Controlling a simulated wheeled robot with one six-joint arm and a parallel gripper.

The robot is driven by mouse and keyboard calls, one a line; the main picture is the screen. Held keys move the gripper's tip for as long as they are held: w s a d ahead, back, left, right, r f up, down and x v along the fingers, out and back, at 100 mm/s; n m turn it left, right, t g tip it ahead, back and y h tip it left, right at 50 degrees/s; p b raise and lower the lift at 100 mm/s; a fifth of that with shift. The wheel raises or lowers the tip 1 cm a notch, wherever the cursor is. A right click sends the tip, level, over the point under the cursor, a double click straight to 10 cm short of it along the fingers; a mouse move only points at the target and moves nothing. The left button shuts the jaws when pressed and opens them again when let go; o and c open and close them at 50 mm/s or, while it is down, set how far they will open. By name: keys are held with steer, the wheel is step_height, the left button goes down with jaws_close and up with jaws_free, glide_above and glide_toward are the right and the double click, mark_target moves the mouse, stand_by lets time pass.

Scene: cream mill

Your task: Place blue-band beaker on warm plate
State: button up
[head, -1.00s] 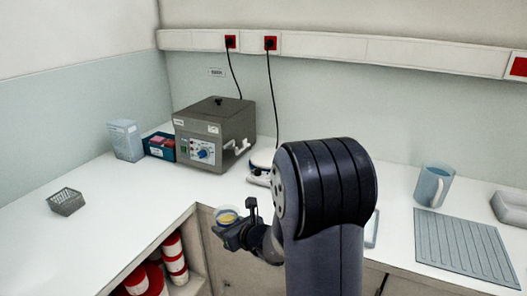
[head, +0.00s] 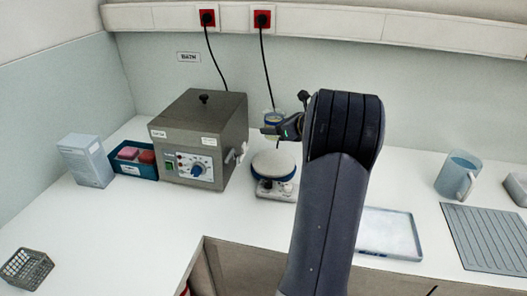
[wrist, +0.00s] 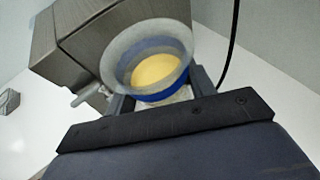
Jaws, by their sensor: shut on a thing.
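The blue-band beaker (wrist: 145,50) is clear with a blue band and holds yellow liquid; it fills the top middle of the wrist view. In the head view the beaker (head: 271,121) is up behind the plate, beside the grey bath. My gripper (head: 276,130) is shut on it and holds it in the air. The warm plate (head: 273,164) is a small white device with a round pale top and a blue rim, on the counter below my gripper. Its top is bare in the head view. I cannot tell how far the beaker is above it.
A grey bath (head: 203,130) with a lid and tap stands left of the plate. A blue tray with red items (head: 134,170), a pale box (head: 86,160) and a wire basket (head: 26,268) are further left. A white tray (head: 388,233), a jug (head: 456,176) and a ribbed mat (head: 490,238) lie right.

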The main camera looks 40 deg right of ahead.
step_height(320, 180, down, 9)
steer(key=shift+f, duration=0.1)
stand_by(0.3)
steer(key=shift+f, duration=0.15)
steer(key=o, duration=1)
steer(key=shift+r, duration=0.35)
steer(key=v, duration=0.6)
steer(key=b+v, duration=0.1)
steer(key=v, duration=0.5)
steer(key=shift+s+f, duration=0.1)
steer(key=shift+f, duration=0.1)
